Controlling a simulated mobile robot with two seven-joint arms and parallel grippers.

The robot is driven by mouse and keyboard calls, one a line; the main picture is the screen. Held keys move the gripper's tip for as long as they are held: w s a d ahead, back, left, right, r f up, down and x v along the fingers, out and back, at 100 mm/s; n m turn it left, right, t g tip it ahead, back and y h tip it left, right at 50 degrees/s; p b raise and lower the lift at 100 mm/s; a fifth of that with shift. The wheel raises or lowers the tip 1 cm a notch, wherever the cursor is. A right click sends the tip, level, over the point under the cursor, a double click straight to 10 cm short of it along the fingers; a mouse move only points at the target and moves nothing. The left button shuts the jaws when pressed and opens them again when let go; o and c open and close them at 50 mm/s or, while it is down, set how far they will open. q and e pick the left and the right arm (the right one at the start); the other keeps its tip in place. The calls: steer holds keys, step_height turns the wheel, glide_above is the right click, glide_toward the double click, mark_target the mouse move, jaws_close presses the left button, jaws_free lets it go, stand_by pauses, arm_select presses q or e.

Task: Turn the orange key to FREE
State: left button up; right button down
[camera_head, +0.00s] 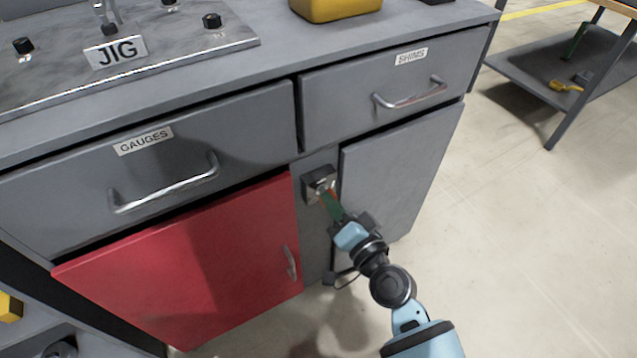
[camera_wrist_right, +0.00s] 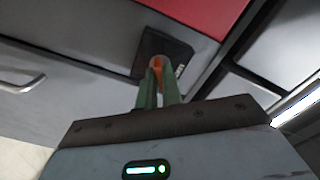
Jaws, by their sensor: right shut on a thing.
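The orange key (camera_wrist_right: 156,64) sits at a dark square lock plate between my right gripper's green fingers in the right wrist view. The lock plate (camera_head: 318,185) is on the grey post between the red door and the grey door in the head view; it also shows in the right wrist view (camera_wrist_right: 172,50). My right gripper (camera_head: 330,200) reaches the plate from the lower right and is shut on the key, with the fingers hiding much of it. The FREE marking cannot be read. My left gripper is not in view.
The red door (camera_head: 200,265) is left of the lock and the grey door (camera_head: 395,180) right of it. The GAUGES drawer (camera_head: 150,175) and SHIMS drawer (camera_head: 390,95) lie above, with protruding handles. A jig plate (camera_head: 180,50) is on top.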

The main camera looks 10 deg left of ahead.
steer(key=m, duration=0.4)
steer(key=m+p, duration=0.1)
steer(key=m, duration=0.3)
steer(key=c, duration=1.5)
jaws_free()
